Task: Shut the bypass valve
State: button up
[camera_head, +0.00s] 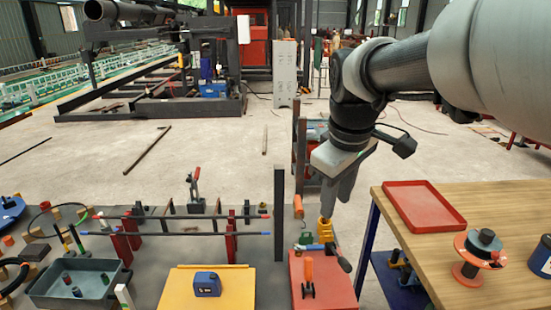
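My gripper (342,190) points down from the arm at the right of the middle, above the right end of the grey table. From this side its fingers overlap, so I cannot tell whether they are open or shut. A yellow ribbed part (325,230) stands just below and left of the fingertips. A small green part (305,239) and a dark lever-like piece (340,258) are near it. An upright orange handle on a black base (308,278) stands on a red board (329,291). I cannot tell for certain which of these is the bypass valve.
A dark upright post (279,212) stands left of my gripper. Red and blue-tipped bars (180,233) cross the grey table on red supports. A blue box (207,284) sits on a yellow board. At right, a wooden table (502,200) holds a red tray (424,206) and a spool (478,254).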

jog(key=w+f+n+g, duration=0.1)
jog(key=w+f+n, duration=0.15)
jog(key=w, duration=0.35)
jog(key=w+f+n+g, duration=0.1)
jog(key=w+f+n, duration=0.15)
jog(key=w, duration=0.35)
jog(key=n+g+p, duration=0.1)
jog(key=n, duration=0.4)
send_near(313, 247)
notch_tip(313, 247, down, 7)
jog(key=shift+w+d+f, duration=0.15)
grip_shut()
